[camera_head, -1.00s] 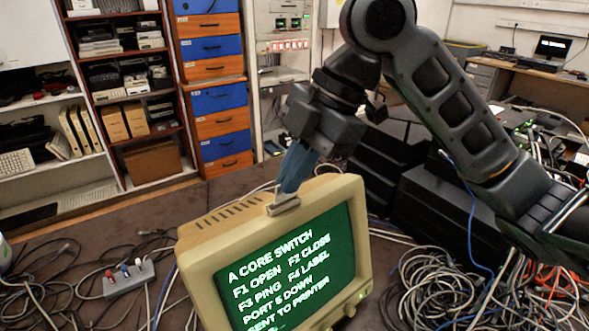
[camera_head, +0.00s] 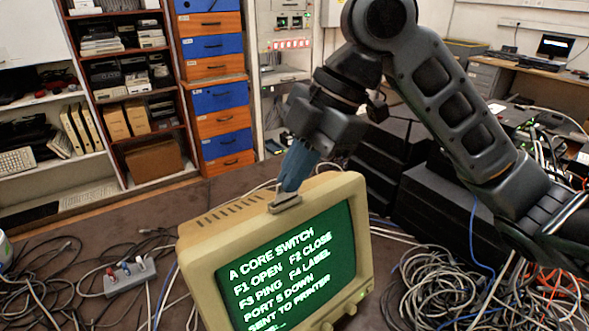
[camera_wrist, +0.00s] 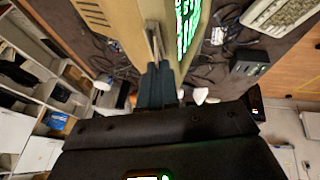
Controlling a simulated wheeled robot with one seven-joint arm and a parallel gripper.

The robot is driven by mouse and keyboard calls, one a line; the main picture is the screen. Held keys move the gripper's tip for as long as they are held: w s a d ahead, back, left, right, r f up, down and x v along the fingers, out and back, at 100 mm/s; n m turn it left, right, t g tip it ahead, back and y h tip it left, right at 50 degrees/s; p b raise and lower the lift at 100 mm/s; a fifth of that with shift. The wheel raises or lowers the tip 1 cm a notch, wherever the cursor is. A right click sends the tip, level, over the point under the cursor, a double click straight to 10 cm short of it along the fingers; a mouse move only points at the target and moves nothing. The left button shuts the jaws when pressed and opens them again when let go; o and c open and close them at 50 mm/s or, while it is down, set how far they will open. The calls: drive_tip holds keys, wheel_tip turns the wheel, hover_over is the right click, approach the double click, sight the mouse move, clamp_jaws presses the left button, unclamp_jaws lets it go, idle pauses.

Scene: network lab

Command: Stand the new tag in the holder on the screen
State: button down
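My gripper (camera_head: 289,187) points down at the holder from above. Its blue-grey fingertips (camera_wrist: 157,68) are close together, right at the holder, with only a thin pale edge between them. The new tag is almost wholly hidden by the fingers and holder. I cannot tell how deep it sits in the slot.
Loose cables (camera_head: 455,285) lie in a tangle right of the screen. A grey box with coloured plugs (camera_head: 128,276) and more cables lie to its left. Black equipment boxes (camera_head: 430,208) stand behind on the right. Some bare table shows behind the screen to the left.

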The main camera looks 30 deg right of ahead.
drive_tip(key=shift+w+f+b, duration=0.15)
drive_tip(key=shift+f+b, duration=0.45)
drive_tip(key=shift+f, duration=0.15)
idle(0.9)
drive_tip(key=shift+w+r+p, duration=0.1)
drive_tip(key=shift+p, duration=0.25)
drive_tip(key=shift+w+m+g+p, duration=0.3)
drive_tip(key=shift+w+g+p, duration=0.25)
drive_tip(key=shift+g+p, duration=0.95)
drive_tip(key=c, duration=1.8)
unclamp_jaws()
drive_tip(key=shift+c, duration=0.2)
drive_tip(key=o, duration=0.5)
drive_tip(key=shift+o, duration=0.2)
drive_tip(key=v, duration=0.7)
drive_tip(key=shift+r, duration=0.25)
drive_tip(key=shift+s, duration=0.25)
